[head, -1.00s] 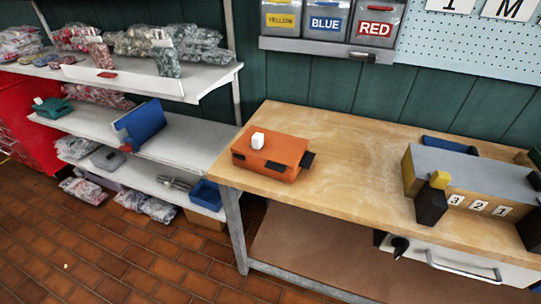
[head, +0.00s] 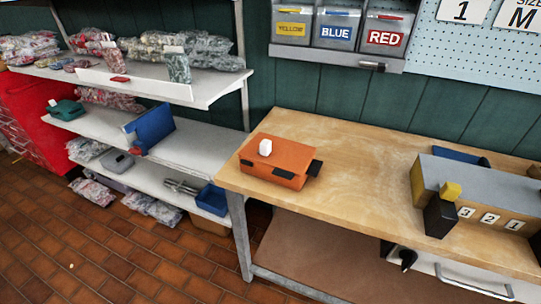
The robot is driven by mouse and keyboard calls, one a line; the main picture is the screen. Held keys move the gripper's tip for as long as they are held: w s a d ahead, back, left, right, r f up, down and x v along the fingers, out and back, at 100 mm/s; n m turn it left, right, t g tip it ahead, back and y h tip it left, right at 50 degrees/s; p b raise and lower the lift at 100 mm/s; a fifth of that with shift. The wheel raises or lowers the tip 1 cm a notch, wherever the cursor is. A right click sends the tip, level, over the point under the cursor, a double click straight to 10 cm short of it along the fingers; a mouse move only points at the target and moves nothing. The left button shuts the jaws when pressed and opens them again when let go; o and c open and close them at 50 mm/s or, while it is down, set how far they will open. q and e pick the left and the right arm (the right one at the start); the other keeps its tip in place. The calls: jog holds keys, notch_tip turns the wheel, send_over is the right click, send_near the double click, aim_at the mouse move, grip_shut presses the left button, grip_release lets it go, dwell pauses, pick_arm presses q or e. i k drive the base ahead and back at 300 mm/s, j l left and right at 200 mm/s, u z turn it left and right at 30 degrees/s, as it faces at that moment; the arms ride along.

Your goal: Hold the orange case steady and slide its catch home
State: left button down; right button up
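The orange case (head: 285,154) sits shut on the left part of the wooden workbench, close to its left end. I cannot tell which of these parts is the catch. Neither of my grippers is in view, and nothing touches the case.
The wooden workbench (head: 345,170) is clear around the case. A grey-topped box with number cards (head: 485,185) and a black block with a yellow top (head: 441,212) stand at right. Shelves (head: 190,150) hold bags, a teal case (head: 66,109) and blue bins. Labelled bins (head: 338,30) hang above.

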aim_at(265, 150)
jog(key=z, duration=0.6)
jog(key=i+j+z, duration=0.1)
jog(key=j+z, duration=0.25)
jog(key=j, duration=0.2)
jog(key=j+z, duration=0.35)
jog(key=j, duration=0.2)
jog(key=j+z, duration=0.35)
jog(key=j, duration=0.25)
